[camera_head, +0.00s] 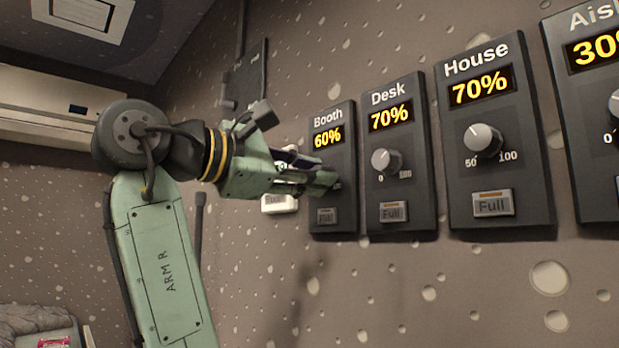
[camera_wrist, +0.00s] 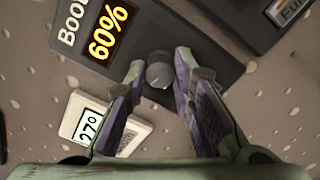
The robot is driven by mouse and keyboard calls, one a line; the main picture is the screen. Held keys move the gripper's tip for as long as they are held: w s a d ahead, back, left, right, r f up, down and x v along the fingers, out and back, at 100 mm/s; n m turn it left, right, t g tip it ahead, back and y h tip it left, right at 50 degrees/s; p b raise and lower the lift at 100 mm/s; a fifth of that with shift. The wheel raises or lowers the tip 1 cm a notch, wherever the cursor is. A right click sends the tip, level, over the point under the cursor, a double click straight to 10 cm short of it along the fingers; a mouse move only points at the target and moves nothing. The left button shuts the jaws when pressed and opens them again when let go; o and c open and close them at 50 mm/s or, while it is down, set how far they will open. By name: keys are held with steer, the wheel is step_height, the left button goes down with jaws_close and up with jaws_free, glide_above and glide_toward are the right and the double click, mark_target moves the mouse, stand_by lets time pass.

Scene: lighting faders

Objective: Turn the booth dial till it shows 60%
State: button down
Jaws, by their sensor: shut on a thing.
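The dark booth panel (camera_head: 348,213) is on the wall, the leftmost of the labelled panels. Its yellow display (camera_head: 327,137) reads 60%, and the same display in the wrist view (camera_wrist: 108,32) also reads 60%. My gripper (camera_head: 329,181) reaches the panel from the left and hides the dial in the head view. In the wrist view the grey round booth dial (camera_wrist: 159,73) sits between my fingertips (camera_wrist: 160,67), and the gripper is shut on it. A light pointer mark shows on the knob's lower edge in that view.
The desk panel (camera_head: 408,220), showing 70%, is close on the right, followed by the house panel (camera_head: 516,205), also at 70%, and another at 30%. A Full button (camera_head: 326,216) is below my gripper. A white wall unit (camera_wrist: 120,129) is below left.

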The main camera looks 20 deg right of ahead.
steer(key=shift+n, duration=0.3)
stand_by(0.4)
steer(key=c, duration=1.4)
jaws_free()
steer(key=shift+o, duration=0.2)
steer(key=v, duration=1.2)
steer(key=shift+w, duration=0.1)
